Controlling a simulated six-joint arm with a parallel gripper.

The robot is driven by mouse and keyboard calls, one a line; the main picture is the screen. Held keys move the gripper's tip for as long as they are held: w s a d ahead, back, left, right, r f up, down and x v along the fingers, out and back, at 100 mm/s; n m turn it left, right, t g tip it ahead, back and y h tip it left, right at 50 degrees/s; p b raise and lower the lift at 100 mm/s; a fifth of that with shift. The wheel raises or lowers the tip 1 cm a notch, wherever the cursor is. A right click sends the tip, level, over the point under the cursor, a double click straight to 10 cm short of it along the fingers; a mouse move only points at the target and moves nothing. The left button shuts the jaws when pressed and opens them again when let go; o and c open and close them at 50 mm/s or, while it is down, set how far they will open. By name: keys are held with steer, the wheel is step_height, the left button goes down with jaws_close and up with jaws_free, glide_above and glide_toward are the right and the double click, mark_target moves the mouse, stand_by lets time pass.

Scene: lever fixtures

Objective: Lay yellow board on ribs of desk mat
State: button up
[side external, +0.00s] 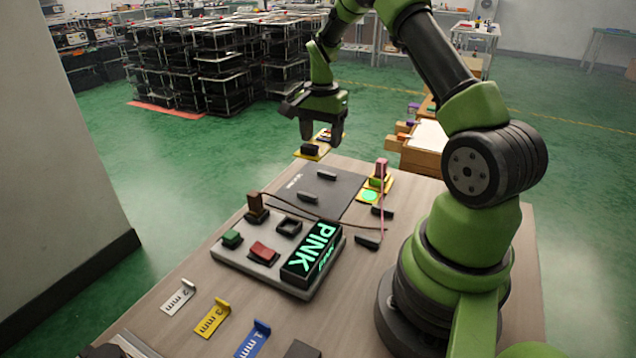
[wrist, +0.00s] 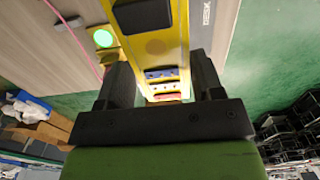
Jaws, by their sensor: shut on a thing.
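The yellow board (side external: 312,155) has a dark block on it. In the side view it hangs just beyond the far table edge. It also shows in the wrist view (wrist: 165,45), with small blue and red pieces on it between my fingers. My gripper (side external: 320,135) is shut on the board, and its fingers flank the board in the wrist view (wrist: 162,82). The dark grey desk mat (side external: 345,187) lies flat near the far table end, apart from the board. Dark ribs (side external: 327,175) stand on it. In the wrist view the board hides much of the mat.
Colored tags (side external: 212,317) lie front left. A thin cord crosses the table.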

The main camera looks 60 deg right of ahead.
steer(key=shift+w+f, duration=0.1)
steer(key=shift+w, duration=0.25)
step_height(320, 180, down, 10)
steer(key=shift+w+r, duration=0.1)
steer(key=shift+r, duration=0.05)
steer(key=o, duration=0.9)
